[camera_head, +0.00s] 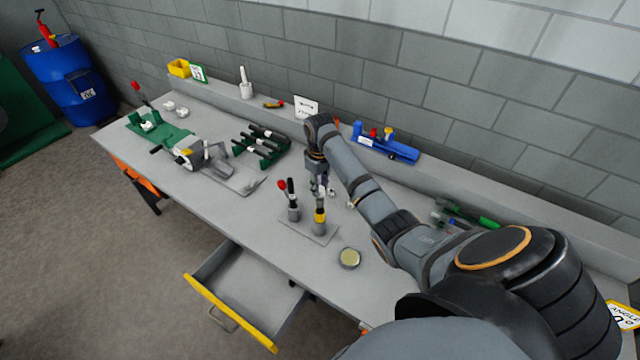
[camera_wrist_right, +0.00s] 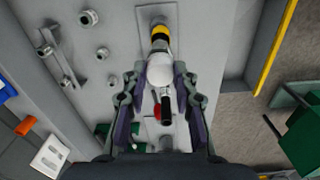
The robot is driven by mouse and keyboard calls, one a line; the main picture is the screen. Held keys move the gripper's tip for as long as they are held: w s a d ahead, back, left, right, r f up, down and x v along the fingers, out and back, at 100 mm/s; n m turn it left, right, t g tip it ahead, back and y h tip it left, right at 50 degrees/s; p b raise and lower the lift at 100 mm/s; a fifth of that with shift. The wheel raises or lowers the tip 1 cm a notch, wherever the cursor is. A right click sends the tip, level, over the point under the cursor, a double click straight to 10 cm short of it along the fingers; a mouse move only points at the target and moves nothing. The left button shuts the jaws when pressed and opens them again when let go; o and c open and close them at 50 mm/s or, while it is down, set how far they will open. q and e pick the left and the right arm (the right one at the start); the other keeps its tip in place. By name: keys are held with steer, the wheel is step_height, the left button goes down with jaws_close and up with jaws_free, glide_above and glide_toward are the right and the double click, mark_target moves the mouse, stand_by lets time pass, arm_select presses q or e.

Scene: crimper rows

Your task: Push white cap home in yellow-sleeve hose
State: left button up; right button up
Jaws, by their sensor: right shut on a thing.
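The yellow-sleeve hose (camera_head: 320,217) stands upright in a grey stand plate (camera_head: 296,232) near the middle of the bench. Its yellow band (camera_wrist_right: 160,33) also shows at the top of the right wrist view. My right gripper (camera_head: 320,185) is just above this hose. In the right wrist view its fingers close around a white rounded piece, the white cap (camera_wrist_right: 156,72), in line with the hose end. Whether the cap touches or enters the hose is hidden. My left gripper is not in view.
A second black hose (camera_head: 291,190) with a red ball beside it stands close by on the left. A round tin (camera_head: 349,258) lies in front. A drawer (camera_head: 245,295) hangs open at the bench front. A green rack (camera_head: 262,147) and a crimping tool (camera_head: 195,155) are further left.

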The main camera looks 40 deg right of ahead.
steer(key=shift+f, duration=0.7)
steer(key=o, duration=0.8)
steer(key=shift+r, duration=0.1)
step_height(320, 180, up, 7)
steer(key=shift+r, duration=0.15)
steer(key=shift+a, duration=0.1)
